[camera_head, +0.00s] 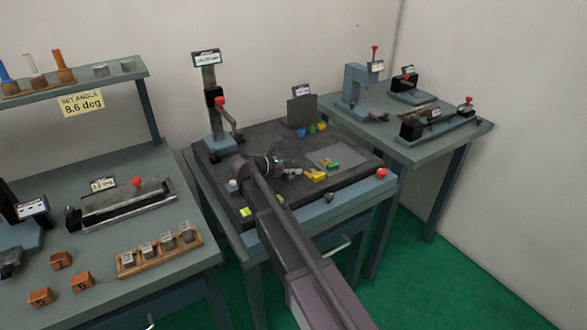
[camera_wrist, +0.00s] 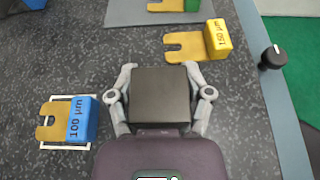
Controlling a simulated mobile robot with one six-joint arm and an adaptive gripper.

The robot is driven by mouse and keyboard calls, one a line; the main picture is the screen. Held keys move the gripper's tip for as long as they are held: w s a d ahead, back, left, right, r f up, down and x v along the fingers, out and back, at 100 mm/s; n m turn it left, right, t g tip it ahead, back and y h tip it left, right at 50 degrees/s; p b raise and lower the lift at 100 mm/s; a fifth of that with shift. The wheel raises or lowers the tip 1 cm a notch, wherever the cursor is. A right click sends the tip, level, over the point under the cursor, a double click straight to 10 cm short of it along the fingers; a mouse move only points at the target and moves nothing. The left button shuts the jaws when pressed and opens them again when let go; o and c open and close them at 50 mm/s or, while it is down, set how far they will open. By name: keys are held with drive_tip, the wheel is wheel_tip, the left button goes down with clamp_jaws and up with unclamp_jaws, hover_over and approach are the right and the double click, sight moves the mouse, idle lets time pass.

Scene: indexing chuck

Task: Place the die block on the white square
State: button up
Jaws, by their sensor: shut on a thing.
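My gripper (camera_wrist: 160,95) is shut on a dark grey, square-faced block, which I take to be the die block (camera_wrist: 160,92). A finger rests on each side of it in the wrist view. The white square (camera_wrist: 91,146) is an outline on the dark speckled table top to the left of my gripper. A blue-tabbed gold shim marked 100 µm (camera_wrist: 82,120) lies within and across this outline. In the head view my gripper (camera_head: 287,172) is over the middle table; the block is hard to make out and I cannot pick out the white square.
A yellow-tabbed shim marked 150 µm (camera_wrist: 217,40) lies to the upper right of my gripper. A black knob (camera_wrist: 271,57) is at the right edge. A column stand (camera_head: 212,100) rises at the back left.

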drive_tip(key=o, duration=1.4)
drive_tip(key=shift+r, duration=0.15)
drive_tip(key=shift+s+a+r+p, duration=0.15)
drive_tip(key=shift+s+a+p, duration=0.1)
drive_tip(key=shift+a+p, duration=0.1)
drive_tip(key=p+v, duration=0.3)
drive_tip(key=v, duration=0.6)
drive_tip(key=shift+s+a+r+p, duration=0.15)
drive_tip(key=shift+a+p, duration=0.1)
drive_tip(key=shift+p, duration=0.1)
drive_tip(key=shift+v, duration=0.75)
drive_tip(key=shift+c, duration=0.3)
